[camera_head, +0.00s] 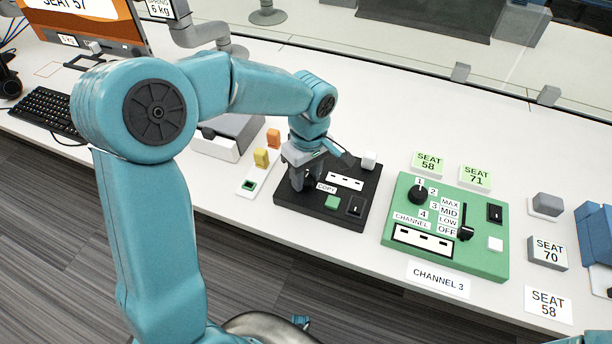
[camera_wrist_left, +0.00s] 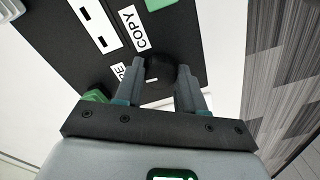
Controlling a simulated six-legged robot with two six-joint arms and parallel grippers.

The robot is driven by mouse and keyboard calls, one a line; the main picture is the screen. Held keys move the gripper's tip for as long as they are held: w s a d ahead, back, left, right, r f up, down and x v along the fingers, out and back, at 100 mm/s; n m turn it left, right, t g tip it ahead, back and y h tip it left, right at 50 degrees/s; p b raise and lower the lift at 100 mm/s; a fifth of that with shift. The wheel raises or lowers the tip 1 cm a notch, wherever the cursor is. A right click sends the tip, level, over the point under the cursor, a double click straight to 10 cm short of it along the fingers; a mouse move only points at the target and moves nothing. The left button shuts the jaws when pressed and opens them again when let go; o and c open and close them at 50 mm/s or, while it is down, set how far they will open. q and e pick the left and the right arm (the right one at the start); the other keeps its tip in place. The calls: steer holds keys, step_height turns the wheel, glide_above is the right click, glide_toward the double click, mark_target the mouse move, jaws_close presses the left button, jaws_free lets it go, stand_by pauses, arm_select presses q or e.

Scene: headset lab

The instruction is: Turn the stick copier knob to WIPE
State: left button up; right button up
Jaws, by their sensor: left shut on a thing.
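The stick copier (camera_head: 318,210) is a black box on the white table in the head view. It also fills the upper part of the left wrist view (camera_wrist_left: 185,50). My left gripper (camera_head: 300,183) reaches down over its left part. In the left wrist view, the gripper (camera_wrist_left: 160,75) is shut on a round black knob (camera_wrist_left: 158,67), with one finger on each side. A COPY label (camera_wrist_left: 134,28) sits beside the knob. A second label (camera_wrist_left: 119,72) is partly hidden, showing only its last letters. I cannot tell where the knob points. My right gripper is not in view.
Right of the copier is a green panel (camera_head: 460,262) with a knob, slider and ports. Left of it, a white strip (camera_head: 245,189) holds coloured sticks. Seat tags (camera_head: 476,176) lie behind the panel. A keyboard (camera_head: 45,112) is at far left. Table behind the copier is clear.

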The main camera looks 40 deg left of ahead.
mark_target(308, 176)
arm_select(q)
steer(key=shift+w+a+n, duration=0.1)
steer(key=shift+n, duration=0.5)
steer(key=o, duration=1)
steer(key=shift+o, duration=0.2)
steer(key=shift+r, duration=0.1)
step_height(308, 176, up, 16)
steer(key=p, duration=0.3)
steer(key=shift+w, duration=0.35)
steer(key=shift+s, duration=0.1)
